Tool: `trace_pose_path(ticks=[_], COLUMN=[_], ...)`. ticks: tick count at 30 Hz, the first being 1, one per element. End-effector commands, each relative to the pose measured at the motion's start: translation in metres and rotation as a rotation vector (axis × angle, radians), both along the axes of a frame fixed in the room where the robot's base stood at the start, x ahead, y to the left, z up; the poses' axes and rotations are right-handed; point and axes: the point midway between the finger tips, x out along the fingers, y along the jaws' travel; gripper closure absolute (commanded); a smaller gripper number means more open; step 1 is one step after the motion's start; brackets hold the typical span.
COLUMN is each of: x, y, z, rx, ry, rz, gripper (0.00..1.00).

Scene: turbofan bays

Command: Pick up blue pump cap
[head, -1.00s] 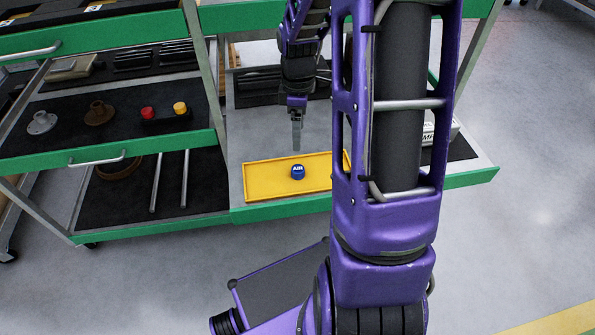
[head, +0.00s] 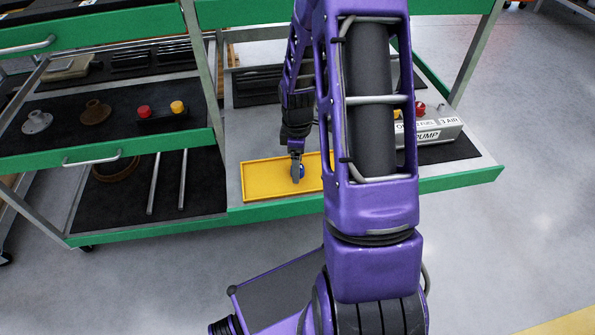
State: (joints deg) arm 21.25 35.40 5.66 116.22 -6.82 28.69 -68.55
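The blue pump cap (head: 302,170) sits in the yellow tray (head: 262,182) on the lower shelf of the green-edged cart. It is partly hidden behind my gripper. My gripper (head: 296,177) points down into the tray, with its fingers at the cap's left and front side. From this angle I cannot tell whether the fingers are around the cap or only beside it, or whether they are open or shut.
Red (head: 144,111) and yellow (head: 178,107) caps sit on the left shelf. The cart's green front edge (head: 280,207) runs close before the tray.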

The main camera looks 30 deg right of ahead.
Motion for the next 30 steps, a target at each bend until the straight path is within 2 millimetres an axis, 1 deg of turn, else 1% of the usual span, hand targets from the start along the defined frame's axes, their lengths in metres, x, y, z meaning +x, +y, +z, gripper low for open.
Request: trace_pose_path(ticks=[5, 6, 8, 9, 14, 15, 17, 18, 19, 26, 28, 30], x=[0.0, 0.0, 0.0, 0.0, 0.0, 0.0, 0.0, 0.0, 0.0, 0.0, 0.001, 0.001], y=[0.0, 0.0, 0.0, 0.0, 0.0, 0.0, 0.0, 0.0, 0.0, 0.0, 0.0, -0.001], z=[0.0, 0.0, 0.0, 0.0, 0.0, 0.0, 0.0, 0.0, 0.0, 0.0, 0.004, 0.013], rx=[-0.001, -0.001, -0.001, -0.001, -0.001, -0.001, -0.001, -0.001, -0.001, -0.001, 0.0, 0.0], ry=[-0.001, -0.001, -0.001, -0.001, -0.001, -0.001, -0.001, -0.001, -0.001, -0.001, -0.002, -0.002], rz=[0.0, 0.0, 0.0, 0.0, 0.0, 0.0, 0.0, 0.0, 0.0, 0.0, 0.0, -0.001], gripper=[0.2, 0.24, 0.35, 0.42, 0.71, 0.78, 0.89, 0.96, 1.0, 1.0, 1.0, 1.0])
